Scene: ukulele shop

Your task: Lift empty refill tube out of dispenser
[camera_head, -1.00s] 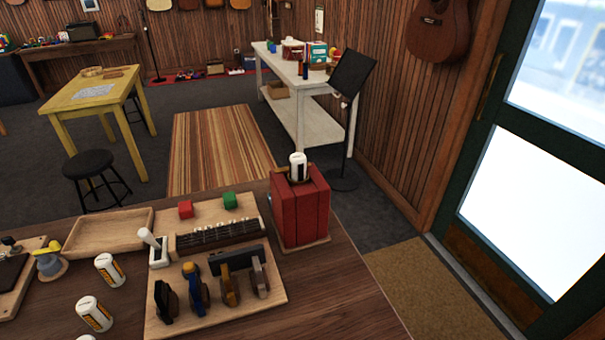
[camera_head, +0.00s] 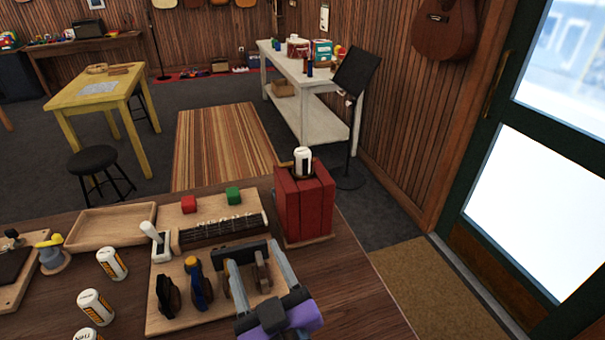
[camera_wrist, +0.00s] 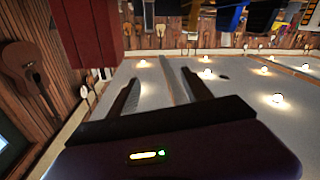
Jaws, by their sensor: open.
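The dispenser (camera_head: 305,212) is a red upright box on a small wooden base at the right of the workbench. A white tube (camera_head: 303,160) with a dark label stands upright in its top, its lower end hidden. My gripper (camera_head: 254,258), purple with grey fingers, is at the front of the bench, left of and nearer than the dispenser. Its fingers are apart with nothing between them. In the wrist view the open dark fingers (camera_wrist: 160,92) show, with the red dispenser (camera_wrist: 88,32) at the upper left, clear of them.
Several similar white tubes (camera_head: 112,263) stand at the bench's left. Bare bench lies right of the board.

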